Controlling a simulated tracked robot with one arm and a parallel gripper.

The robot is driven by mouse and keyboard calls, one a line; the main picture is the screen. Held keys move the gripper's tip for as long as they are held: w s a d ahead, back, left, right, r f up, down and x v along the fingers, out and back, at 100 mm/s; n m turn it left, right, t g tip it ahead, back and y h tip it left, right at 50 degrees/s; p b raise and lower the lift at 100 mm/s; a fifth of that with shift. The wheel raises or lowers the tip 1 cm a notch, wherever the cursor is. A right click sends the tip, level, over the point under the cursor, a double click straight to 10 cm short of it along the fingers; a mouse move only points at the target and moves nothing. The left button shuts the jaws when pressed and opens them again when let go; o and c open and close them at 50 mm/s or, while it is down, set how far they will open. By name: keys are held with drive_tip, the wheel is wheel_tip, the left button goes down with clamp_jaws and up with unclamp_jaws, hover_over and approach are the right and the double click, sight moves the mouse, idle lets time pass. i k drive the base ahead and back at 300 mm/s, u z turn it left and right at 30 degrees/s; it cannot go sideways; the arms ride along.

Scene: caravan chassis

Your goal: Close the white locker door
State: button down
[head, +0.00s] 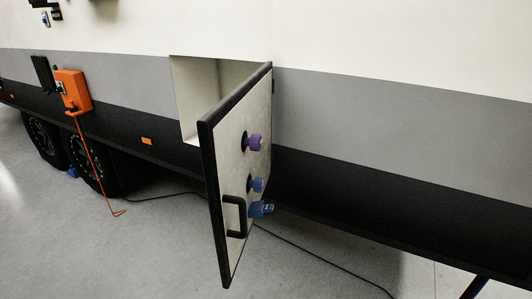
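The white locker door (235,190) stands open on the side of the caravan, swung out toward me from its right edge. It has black edges and a black handle (235,217) low near its free edge. A purple knob-like fitting (254,143) and two blue ones (261,209) stick out on its face. The locker opening (205,95) shows behind the door, with pale inner walls; part of it is hidden by the door. My gripper is not in view.
The caravan side (400,115) runs across the picture. An orange box (73,89) with a hanging orange cable is at left, above black wheels (85,160). A dark cable (330,262) lies on the grey floor (160,250), which is otherwise mostly clear in front.

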sight(228, 165)
drive_tip(key=i, duration=0.85)
drive_tip(key=u, duration=0.05)
